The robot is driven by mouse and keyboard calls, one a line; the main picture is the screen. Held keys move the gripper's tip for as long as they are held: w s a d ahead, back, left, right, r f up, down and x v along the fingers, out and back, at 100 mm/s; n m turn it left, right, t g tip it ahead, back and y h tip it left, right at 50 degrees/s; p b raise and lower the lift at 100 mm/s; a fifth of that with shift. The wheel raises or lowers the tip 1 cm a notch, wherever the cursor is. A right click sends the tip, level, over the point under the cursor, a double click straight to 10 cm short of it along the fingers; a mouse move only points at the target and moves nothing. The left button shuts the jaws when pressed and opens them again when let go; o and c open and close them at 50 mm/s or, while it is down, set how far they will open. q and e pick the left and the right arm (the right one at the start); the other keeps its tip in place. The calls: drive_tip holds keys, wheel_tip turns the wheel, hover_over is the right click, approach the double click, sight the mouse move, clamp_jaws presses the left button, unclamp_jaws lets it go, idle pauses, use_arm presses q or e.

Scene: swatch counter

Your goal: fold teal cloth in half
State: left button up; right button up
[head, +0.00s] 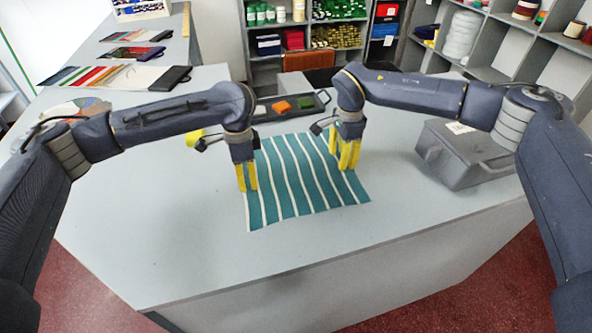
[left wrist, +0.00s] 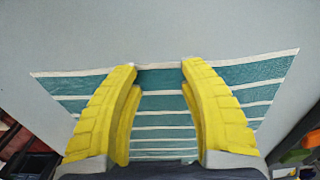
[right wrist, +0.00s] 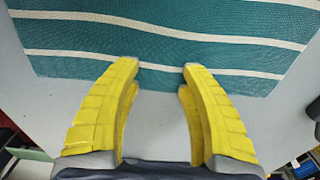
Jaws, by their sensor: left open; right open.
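The teal cloth (head: 302,201) with white stripes lies flat and spread out on the grey counter. My left gripper (head: 247,190) is open over the cloth's left side, with its yellow fingers pointing down. In the left wrist view the cloth (left wrist: 165,103) passes beneath and between the open fingers (left wrist: 160,66). My right gripper (head: 348,168) is open at the cloth's far right part. In the right wrist view the cloth (right wrist: 160,25) lies ahead, and the open fingertips (right wrist: 157,63) are over its edge. Nothing is between either pair of fingers except the view of cloth and counter.
A grey lidded box (head: 465,152) stands on the counter to the right. A dark tray (head: 290,106) with coloured swatches lies behind the cloth. Swatch cards (head: 120,77) lie at the back left. The counter (head: 165,230) is clear left of and in front of the cloth.

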use_arm(q)
drive_tip(key=shift+o, duration=0.2)
use_arm(e)
drive_tip(key=shift+o, duration=0.2)
drive_tip(key=shift+f, duration=0.15)
use_arm(q)
drive_tip(key=shift+f, duration=0.2)
drive_tip(key=c, duration=0.8)
use_arm(e)
drive_tip(key=shift+f, duration=0.2)
drive_tip(key=c, duration=0.8)
use_arm(q)
clamp_jaws()
use_arm(e)
clamp_jaws()
use_arm(q)
drive_tip(key=shift+f, duration=0.15)
use_arm(e)
drive_tip(key=shift+s+f, duration=0.1)
drive_tip(key=shift+f, duration=0.1)
use_arm(q)
drive_tip(key=shift+p, duration=2.55)
